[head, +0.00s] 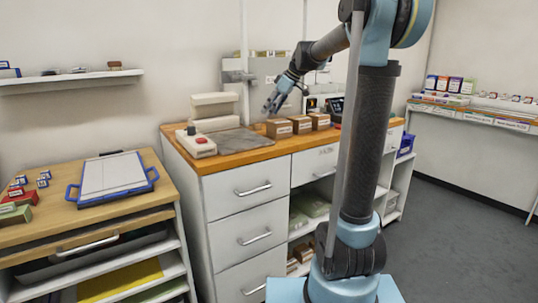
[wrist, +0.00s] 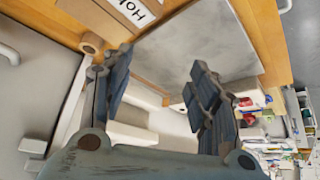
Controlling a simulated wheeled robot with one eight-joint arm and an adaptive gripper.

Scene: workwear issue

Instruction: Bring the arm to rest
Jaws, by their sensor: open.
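My gripper (head: 274,101) hangs from my raised arm above the wooden counter, near its back. In the wrist view my gripper (wrist: 160,95) shows its two dark fingers spread apart with nothing between them. Below and around it are the wooden counter (head: 247,157) and a grey mat (head: 228,141). The mat also shows in the wrist view (wrist: 200,45). The gripper looks clear of the counter.
A white device with a red button (head: 197,142) stands at the left front. A blue-handled tray (head: 112,176) lies on the left table. The grey floor (head: 440,230) at right is clear.

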